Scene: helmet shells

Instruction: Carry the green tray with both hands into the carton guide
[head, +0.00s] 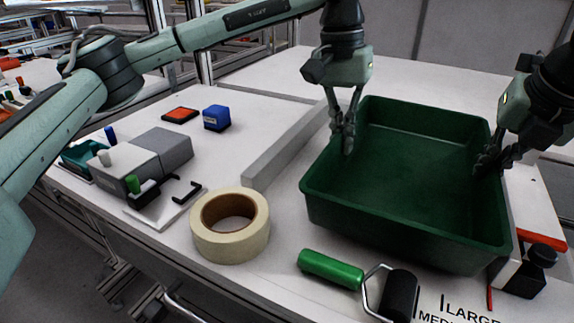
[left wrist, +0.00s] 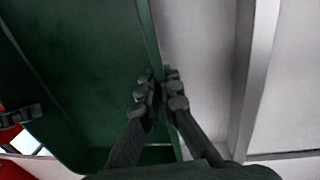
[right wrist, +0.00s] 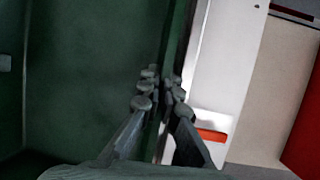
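The green tray (head: 395,195) is an empty, open-topped box at the right of the head view. My left gripper (head: 346,135) is at its left wall, one finger on each side, shut on the rim; the left wrist view shows the fingertips (left wrist: 160,92) pinching the wall (left wrist: 152,45). My right gripper (head: 488,160) holds the right wall the same way, and its fingertips (right wrist: 162,92) straddle the rim in the right wrist view. I cannot tell whether the tray's base touches the table. A long grey bar (head: 285,147), perhaps part of the carton guide, lies left of the tray.
A tape roll (head: 230,225) and a green-handled roller (head: 335,270) lie in front of the tray. Grey blocks (head: 150,160), a blue block (head: 216,117) and an orange pad (head: 180,114) are left. A black-knobbed tool (head: 530,270) is close at the right front corner. The table behind is clear.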

